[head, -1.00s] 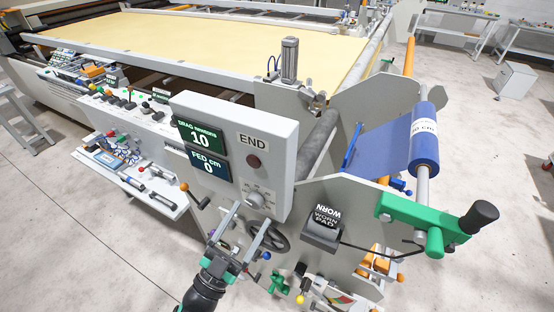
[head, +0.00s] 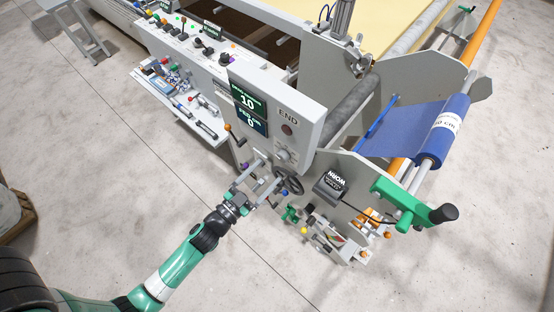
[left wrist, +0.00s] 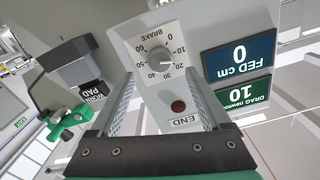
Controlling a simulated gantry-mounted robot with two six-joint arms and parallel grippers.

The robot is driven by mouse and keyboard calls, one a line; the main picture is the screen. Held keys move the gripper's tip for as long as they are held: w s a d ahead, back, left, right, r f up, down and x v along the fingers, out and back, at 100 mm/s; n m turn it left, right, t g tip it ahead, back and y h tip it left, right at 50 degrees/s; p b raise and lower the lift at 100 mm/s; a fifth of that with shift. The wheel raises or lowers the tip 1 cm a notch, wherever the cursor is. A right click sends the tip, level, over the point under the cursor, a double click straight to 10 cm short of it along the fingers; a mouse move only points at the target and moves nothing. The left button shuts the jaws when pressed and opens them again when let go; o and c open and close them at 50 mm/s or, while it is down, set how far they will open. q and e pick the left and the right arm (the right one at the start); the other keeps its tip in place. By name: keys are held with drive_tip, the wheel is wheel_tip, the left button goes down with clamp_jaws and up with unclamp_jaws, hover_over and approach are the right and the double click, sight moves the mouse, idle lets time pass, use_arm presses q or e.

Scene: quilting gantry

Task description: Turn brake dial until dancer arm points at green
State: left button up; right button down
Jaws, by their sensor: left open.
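The brake dial (head: 284,155) is a small pale knob on the grey panel under the END label. In the left wrist view the dial (left wrist: 162,62) appears upside down within a 0 to 60 scale; its exact setting is unclear. My left gripper (head: 267,181) is open in front of the panel's lower part. In the left wrist view its fingers (left wrist: 160,84) frame the dial from either side, apparently without touching it. A small coloured scale (head: 338,240) with some green sits low on the machine's end; I cannot make out the dancer arm's pointing. My right gripper is out of view.
A black handwheel (head: 289,181) is close beside the left gripper. The display (head: 249,104) reads drag 10 and fed 0. A black WORN PAD block (head: 330,186) and a green bracket (head: 408,204) stick out at right. Floor at the front is clear.

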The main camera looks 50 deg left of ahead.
sight(280, 159)
use_arm(q)
drive_tip(key=w, duration=0.6)
drive_tip(key=shift+a, duration=0.4)
clamp_jaws()
